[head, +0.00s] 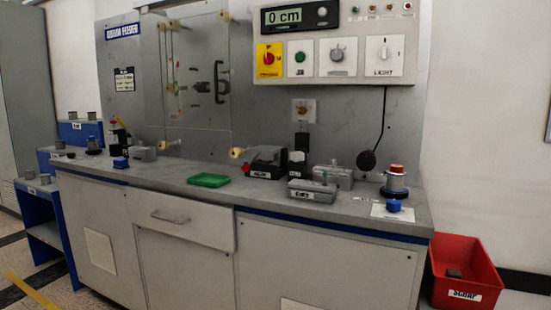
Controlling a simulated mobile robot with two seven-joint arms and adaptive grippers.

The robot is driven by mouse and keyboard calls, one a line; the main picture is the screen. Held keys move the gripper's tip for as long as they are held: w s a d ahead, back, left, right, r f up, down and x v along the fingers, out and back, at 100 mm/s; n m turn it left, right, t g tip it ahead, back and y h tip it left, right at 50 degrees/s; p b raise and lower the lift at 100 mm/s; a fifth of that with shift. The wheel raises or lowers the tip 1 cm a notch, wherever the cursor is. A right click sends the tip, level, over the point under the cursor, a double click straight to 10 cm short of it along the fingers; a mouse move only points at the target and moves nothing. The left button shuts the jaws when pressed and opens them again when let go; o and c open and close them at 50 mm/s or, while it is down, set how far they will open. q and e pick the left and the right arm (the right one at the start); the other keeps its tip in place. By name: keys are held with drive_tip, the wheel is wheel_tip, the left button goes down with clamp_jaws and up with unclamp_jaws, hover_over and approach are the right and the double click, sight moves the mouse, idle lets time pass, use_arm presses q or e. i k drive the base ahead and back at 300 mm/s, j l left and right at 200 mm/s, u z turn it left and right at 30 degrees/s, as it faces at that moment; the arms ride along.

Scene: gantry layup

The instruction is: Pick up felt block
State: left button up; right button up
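No item is clearly recognisable as the felt block. A small blue block (120,162) sits on the grey bench top at the left. Another small blue piece (393,205) sits on a white card at the right end of the bench. A small dark block (454,273) lies inside the red bin on the floor. I cannot tell from this distance whether any of these is felt. Neither of my grippers is in view.
The grey bench (260,198) carries a green tray (208,180), a grey labelled box (312,190) and an orange-topped round item (395,181). The red scrap bin (488,270) stands right of the bench. Blue shelving (42,235) stands at left. The bench front around the tray is clear.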

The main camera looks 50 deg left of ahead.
sight(298, 156)
drive_tip(key=u, duration=1.4)
